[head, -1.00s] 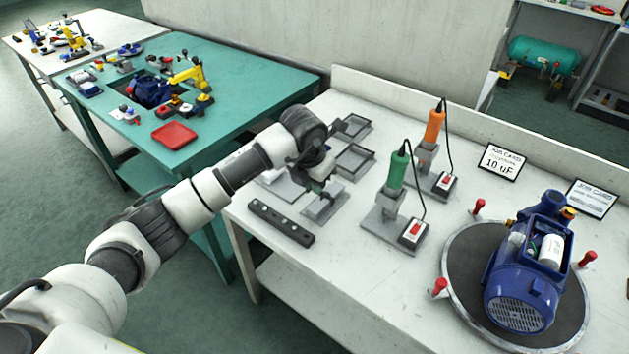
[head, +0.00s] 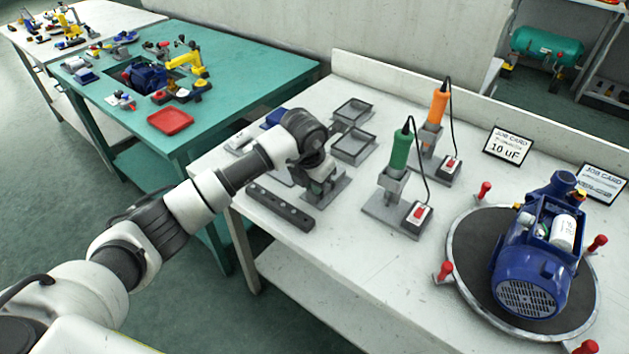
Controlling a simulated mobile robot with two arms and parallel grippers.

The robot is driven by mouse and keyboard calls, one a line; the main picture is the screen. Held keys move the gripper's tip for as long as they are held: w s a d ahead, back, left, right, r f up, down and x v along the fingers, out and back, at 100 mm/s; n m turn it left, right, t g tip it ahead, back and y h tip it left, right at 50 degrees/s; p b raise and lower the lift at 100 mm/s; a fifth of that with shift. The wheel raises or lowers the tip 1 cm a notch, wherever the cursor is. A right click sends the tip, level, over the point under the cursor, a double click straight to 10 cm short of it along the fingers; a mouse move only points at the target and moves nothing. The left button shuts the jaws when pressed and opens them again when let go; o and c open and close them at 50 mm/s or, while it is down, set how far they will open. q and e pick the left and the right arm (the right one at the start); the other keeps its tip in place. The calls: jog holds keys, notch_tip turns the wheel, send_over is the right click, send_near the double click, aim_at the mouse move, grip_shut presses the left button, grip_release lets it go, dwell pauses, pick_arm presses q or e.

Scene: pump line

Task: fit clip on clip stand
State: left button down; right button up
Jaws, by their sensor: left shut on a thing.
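My left gripper (head: 318,182) is shut at a small grey stand (head: 325,202) on the white bench, which I take for the clip stand. The gripper is right over the stand and covers most of its upper part. The clip is largely hidden between the fingers; only a small greenish-grey bit shows there. I cannot tell whether the clip touches the stand or is seated on it. My right gripper is not in view.
A dark block with holes (head: 280,207) lies just in front of the stand. Grey trays (head: 353,147) are behind it. A green screwdriver (head: 400,151) and an orange screwdriver (head: 438,106) stand to the right. A blue pump (head: 530,265) sits on a round turntable (head: 470,277).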

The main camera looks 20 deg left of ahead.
pick_arm(q)
jog(key=shift+f, duration=0.1)
dwell(0.8)
jog(key=c, duration=1)
grip_release()
jog(key=shift+c, duration=0.2)
jog(key=shift+p+v, duration=2.15)
jog(key=shift+v, duration=0.95)
jog(key=b+v, duration=0.1)
jog(key=v, duration=0.9)
jog(key=shift+r, duration=0.35)
jog(key=shift+s+a, duration=0.1)
